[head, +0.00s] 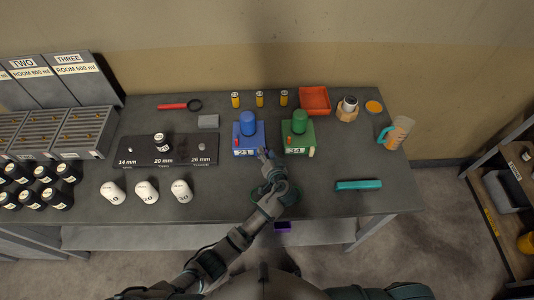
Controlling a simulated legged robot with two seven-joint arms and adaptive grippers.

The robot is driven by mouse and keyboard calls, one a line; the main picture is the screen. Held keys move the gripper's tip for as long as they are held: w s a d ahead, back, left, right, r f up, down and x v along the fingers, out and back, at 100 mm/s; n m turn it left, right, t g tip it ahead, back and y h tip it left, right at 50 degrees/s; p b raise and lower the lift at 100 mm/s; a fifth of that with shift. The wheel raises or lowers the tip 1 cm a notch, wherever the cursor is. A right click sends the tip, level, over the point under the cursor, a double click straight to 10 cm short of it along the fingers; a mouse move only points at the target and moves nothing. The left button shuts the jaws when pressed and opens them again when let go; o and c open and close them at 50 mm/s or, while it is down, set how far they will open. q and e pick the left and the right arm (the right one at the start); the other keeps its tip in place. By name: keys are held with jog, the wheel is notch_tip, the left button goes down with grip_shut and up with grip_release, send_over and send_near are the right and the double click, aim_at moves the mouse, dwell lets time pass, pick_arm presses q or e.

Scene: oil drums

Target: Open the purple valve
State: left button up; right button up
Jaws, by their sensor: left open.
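A small purple object (283,227) shows just below the table's front edge, beside my forearm. It is mostly hidden, and I cannot tell whether it is the valve. No other purple thing shows. My left gripper (267,156) reaches over the table from below and is open, with nothing seen between its fingers. Its tips are near the front right corner of a blue box (249,141) with a blue cylinder on top. A green box (298,136) with a green cylinder stands to the right of the tips. I cannot tell whether the gripper touches either box. My right gripper is not in view.
The grey table (330,205) is clear at front right except for a teal bar (358,185). White containers (146,192) stand left. A red tray (314,100), yellow cylinders (259,99) and a teal-handled jug (397,133) stand behind. A shelf (493,215) is far right.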

pick_arm(q)
jog(key=v, duration=1.2)
